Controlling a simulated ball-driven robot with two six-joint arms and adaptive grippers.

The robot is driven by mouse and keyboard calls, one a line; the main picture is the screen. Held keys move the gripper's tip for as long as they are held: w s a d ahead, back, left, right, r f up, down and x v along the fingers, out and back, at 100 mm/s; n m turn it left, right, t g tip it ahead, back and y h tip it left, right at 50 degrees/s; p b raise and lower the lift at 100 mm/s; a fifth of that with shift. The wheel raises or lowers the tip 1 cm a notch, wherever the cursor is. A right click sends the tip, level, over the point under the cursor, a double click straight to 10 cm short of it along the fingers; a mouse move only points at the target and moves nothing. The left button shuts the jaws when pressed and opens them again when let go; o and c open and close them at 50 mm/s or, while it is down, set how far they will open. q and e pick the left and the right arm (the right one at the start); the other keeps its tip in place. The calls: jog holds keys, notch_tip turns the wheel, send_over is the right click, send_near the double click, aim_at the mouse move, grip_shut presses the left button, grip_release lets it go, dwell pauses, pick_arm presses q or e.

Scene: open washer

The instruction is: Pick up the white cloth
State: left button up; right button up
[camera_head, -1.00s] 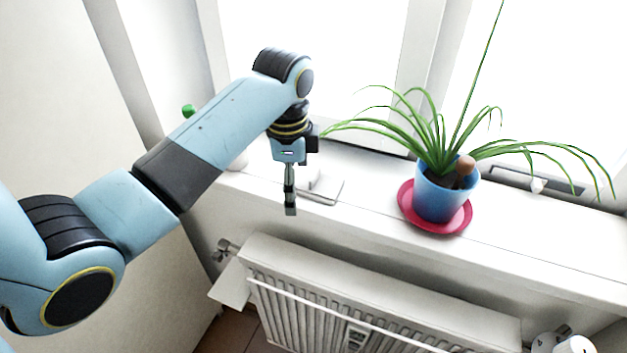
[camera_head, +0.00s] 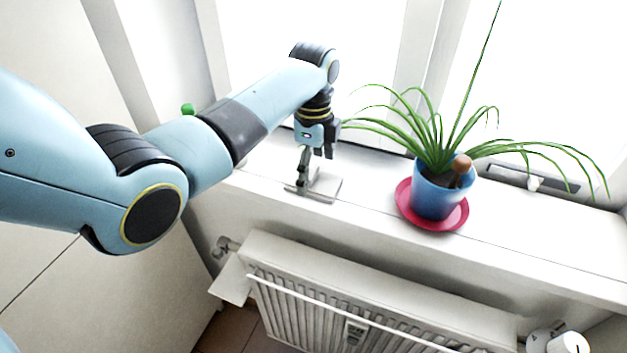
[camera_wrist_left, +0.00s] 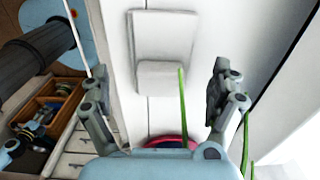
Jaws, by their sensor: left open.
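The white cloth (camera_head: 327,189) lies folded flat on the white windowsill, to the left of the potted plant. In the left wrist view the cloth (camera_wrist_left: 163,35) is a pale rectangle with a smaller folded piece at its lower edge. My left gripper (camera_head: 316,171) points down over the cloth and hides part of it. Whether a fingertip touches the cloth or sill I cannot tell.
A green plant in a blue pot (camera_head: 440,195) stands on a red saucer (camera_head: 432,222) to the right; its leaves reach towards my left gripper. Window frames rise behind the sill (camera_head: 540,245). A white radiator (camera_head: 370,285) is below. A small green object (camera_head: 188,109) shows behind my arm.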

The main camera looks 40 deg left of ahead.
pick_arm(q)
notch_tip(320, 180, down, 2)
jog(key=shift+f, duration=0.15)
jog(key=c, duration=1.2)
jog(key=shift+r, duration=0.55)
jog(key=r, duration=0.2)
jog(key=d+r, duration=0.1)
jog(key=shift+d+r, duration=0.15)
jog(key=shift+r, duration=0.2)
jog(key=d+r, duration=0.2)
jog(key=d, duration=0.1)
jog(key=s+d+r, duration=0.1)
jog(key=d+r, duration=0.1)
jog(key=d, duration=0.2)
jog(key=d+r+b, duration=0.1)
jog(key=d+r, duration=0.1)
jog(key=d, duration=0.1)
jog(key=shift+s+d+r, duration=0.15)
jog(key=shift+s, duration=0.15)
